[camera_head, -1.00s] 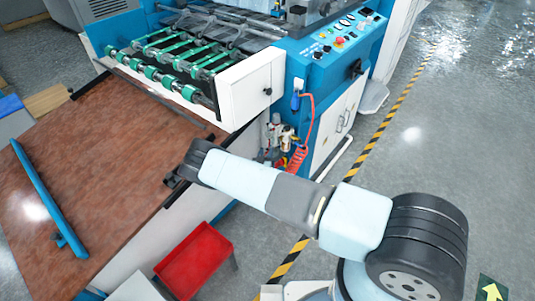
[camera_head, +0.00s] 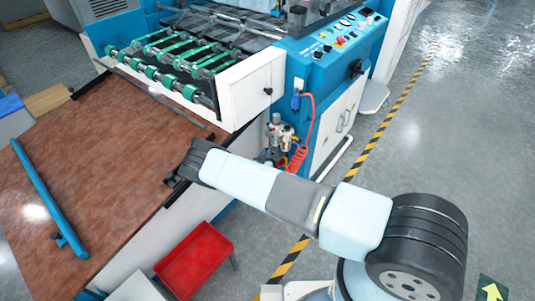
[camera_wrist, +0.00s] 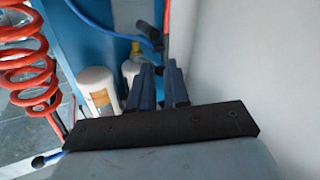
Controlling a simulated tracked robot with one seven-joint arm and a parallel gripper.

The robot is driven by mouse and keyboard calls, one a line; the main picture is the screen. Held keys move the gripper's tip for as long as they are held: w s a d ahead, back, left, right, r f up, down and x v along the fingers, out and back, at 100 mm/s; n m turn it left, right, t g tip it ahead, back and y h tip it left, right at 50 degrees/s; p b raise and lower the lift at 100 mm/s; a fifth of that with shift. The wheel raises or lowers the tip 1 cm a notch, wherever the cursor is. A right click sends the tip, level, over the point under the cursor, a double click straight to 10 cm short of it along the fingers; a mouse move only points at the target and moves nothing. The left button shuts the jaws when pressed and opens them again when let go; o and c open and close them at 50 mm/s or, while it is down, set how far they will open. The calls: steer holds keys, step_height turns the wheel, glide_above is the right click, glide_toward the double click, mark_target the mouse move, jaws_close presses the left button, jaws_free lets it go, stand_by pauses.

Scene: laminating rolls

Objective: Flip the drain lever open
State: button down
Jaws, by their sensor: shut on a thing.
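My gripper (camera_wrist: 160,88) shows in the wrist view as two dark blue fingers above a black mount. The fingers are close together with a narrow gap, shut on a small part between them. The drain lever itself is mostly hidden by the fingers, so I cannot make out its angle. White filter bowls (camera_wrist: 97,92) of the air unit stand just left of the fingers. In the head view the air unit (camera_head: 279,135) shows on the blue machine's side, beyond my arm.
A coiled red hose (camera_wrist: 28,75) hangs at the left of the wrist view, and a blue hose (camera_wrist: 110,32) runs above the fingers. A pale wall (camera_wrist: 250,60) is close on the right. A red tray (camera_head: 195,262) stands below the brown table (camera_head: 110,150).

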steer(key=shift+s+d+n+g+y, duration=0.35)
steer(key=shift+d+n+y, duration=0.5)
steer(key=shift+n+y, duration=1.05)
steer(key=shift+s+d+n+g+y, duration=0.1)
steer(key=shift+d+n+g+y, duration=0.65)
steer(key=shift+y, duration=1.9)
steer(key=shift+s+d+n+g+y, duration=0.25)
steer(key=shift+d+n+y, duration=0.75)
steer(key=shift+n+y, duration=1.05)
steer(key=shift+r+y, duration=0.1)
steer(key=shift+y, duration=0.2)
steer(key=c, duration=1.1)
jaws_free()
steer(key=shift+s+d, duration=0.1)
steer(key=shift+d, duration=0.05)
